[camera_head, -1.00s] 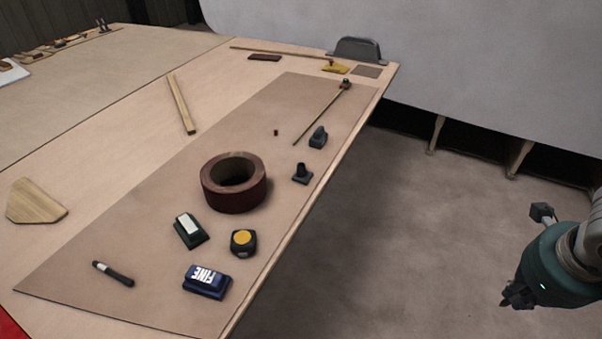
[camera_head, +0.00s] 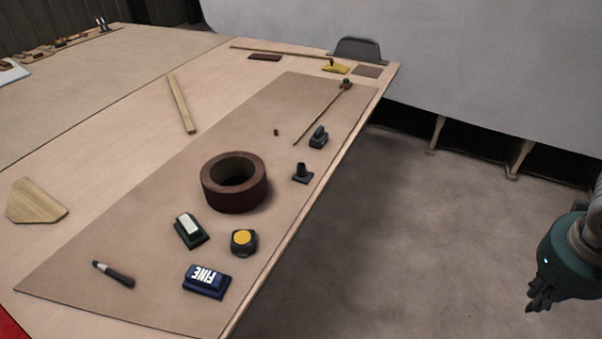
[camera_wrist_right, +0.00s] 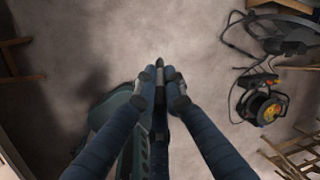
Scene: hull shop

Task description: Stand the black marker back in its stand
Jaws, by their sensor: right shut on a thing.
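My right gripper (camera_head: 540,301) hangs over the floor at the far right of the head view, well away from the table. In the right wrist view the gripper (camera_wrist_right: 164,84) is shut on a slim dark pen-like thing, which looks like the black marker (camera_wrist_right: 159,64); its tip shows just past the fingertips and the rest is mostly hidden. A small black stand (camera_head: 302,174) with a square base and a short upright tube is on the brown mat, right of the tape roll. My left gripper is not in view.
The mat (camera_head: 120,235) holds a brown tape roll (camera_head: 212,196), a slim black-and-grey tool (camera_head: 113,274), a green block (camera_head: 190,231), a tape measure (camera_head: 244,242), a blue FINE block (camera_head: 206,283) and a dark grey block (camera_head: 318,138). A cable reel (camera_wrist_right: 264,107) is on the floor.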

